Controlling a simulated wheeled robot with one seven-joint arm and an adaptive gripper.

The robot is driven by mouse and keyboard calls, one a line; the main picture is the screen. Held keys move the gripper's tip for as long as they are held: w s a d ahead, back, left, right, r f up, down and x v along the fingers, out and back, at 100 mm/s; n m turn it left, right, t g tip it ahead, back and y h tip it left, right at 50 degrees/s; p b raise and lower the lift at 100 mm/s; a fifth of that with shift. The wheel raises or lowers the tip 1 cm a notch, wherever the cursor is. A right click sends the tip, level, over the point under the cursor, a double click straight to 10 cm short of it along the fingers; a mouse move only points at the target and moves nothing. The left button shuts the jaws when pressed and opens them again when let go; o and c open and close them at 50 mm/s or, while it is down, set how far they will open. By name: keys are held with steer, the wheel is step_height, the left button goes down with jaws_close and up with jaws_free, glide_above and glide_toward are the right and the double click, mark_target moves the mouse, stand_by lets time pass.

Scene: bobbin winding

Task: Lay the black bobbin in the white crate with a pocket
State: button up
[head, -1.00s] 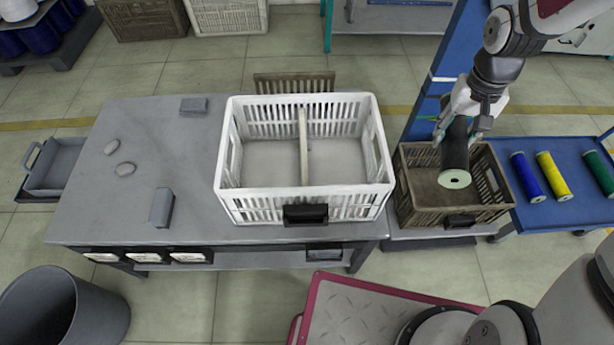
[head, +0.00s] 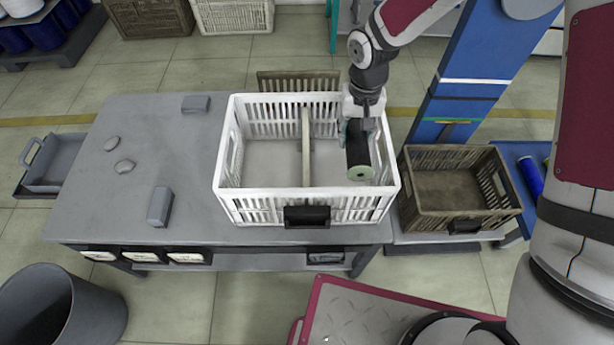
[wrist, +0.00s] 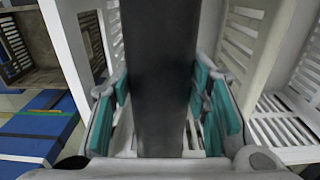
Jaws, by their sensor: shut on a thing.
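The black bobbin (head: 358,150) is in my gripper (head: 361,122), over the right compartment of the white crate. Its pale green end faces the head camera. In the wrist view the black bobbin (wrist: 160,75) runs between the teal finger pads of my gripper (wrist: 163,105), which is shut on it. The white crate (head: 258,206) stands on the grey table, with a divider (head: 305,150) making a left and a right compartment. Both look empty apart from the held bobbin's overlap. I cannot tell how far the bobbin is above the crate floor.
A brown crate (head: 440,212) stands right of the table and looks empty. A blue bobbin (head: 530,178) lies on the blue surface farther right, partly hidden by my arm. Small grey blocks and stones lie on the grey table (head: 205,150), left of the white crate.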

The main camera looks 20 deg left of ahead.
steer(key=b, duration=0.2)
glide_above(342, 176)
step_height(342, 176, down, 11)
steer(key=shift+r, duration=0.15)
steer(key=shift+f+b, duration=0.4)
steer(key=shift+f, duration=1.7)
steer(key=shift+f, duration=0.1)
steer(key=o, duration=1.4)
step_height(342, 176, up, 12)
steer(key=shift+r+p, duration=0.15)
steer(key=shift+p, duration=0.85)
